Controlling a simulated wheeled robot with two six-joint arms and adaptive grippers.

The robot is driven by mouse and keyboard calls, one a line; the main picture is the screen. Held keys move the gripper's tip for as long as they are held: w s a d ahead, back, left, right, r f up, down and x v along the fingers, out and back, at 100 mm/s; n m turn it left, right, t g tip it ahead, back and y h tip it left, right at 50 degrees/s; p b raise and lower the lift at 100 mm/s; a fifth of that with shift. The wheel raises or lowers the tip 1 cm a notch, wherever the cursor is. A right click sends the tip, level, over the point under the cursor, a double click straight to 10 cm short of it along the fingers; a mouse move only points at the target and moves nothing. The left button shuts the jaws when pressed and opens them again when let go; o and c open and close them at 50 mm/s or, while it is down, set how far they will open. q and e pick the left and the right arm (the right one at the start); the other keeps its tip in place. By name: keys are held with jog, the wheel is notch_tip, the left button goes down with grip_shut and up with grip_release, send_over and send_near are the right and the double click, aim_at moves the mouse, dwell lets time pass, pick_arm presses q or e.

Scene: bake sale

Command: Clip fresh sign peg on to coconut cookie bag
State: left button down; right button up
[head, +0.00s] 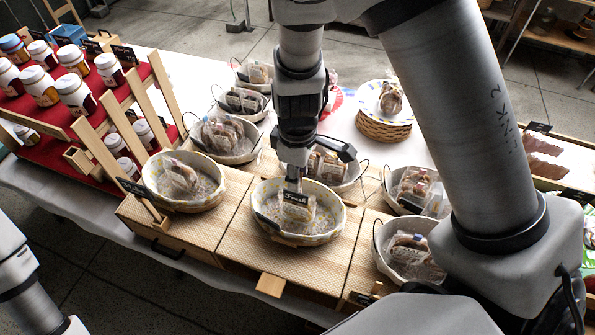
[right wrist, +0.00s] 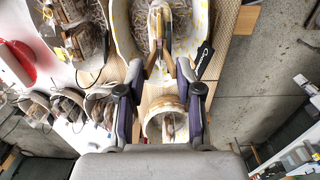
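The fresh sign peg (head: 295,199) carries a small dark sign with light lettering. My right gripper (head: 294,181) reaches down over the middle front basket, shut on the peg. The right wrist view shows the wooden peg (right wrist: 172,62) between the fingertips. The clear cookie bag (head: 297,214) stands in the basket (head: 333,228) directly below, with the peg at its top edge. I cannot tell whether the peg grips the bag. The basket's dark label (head: 266,222) is too small to read in the head view. My left gripper is out of view.
Other baskets of bagged goods surround this one, including a front left basket (head: 157,194) and a front right basket (head: 380,251). A tiered red jar stand (head: 82,128) is at left. A plate on a woven base (head: 383,133) stands behind. The floor is clear in front.

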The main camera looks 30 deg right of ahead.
jog(key=o, duration=0.5)
jog(key=shift+o, duration=0.2)
notch_tip(320, 180, up, 7)
jog(key=p, duration=0.5)
jog(key=shift+p, duration=0.3)
dwell(0.6)
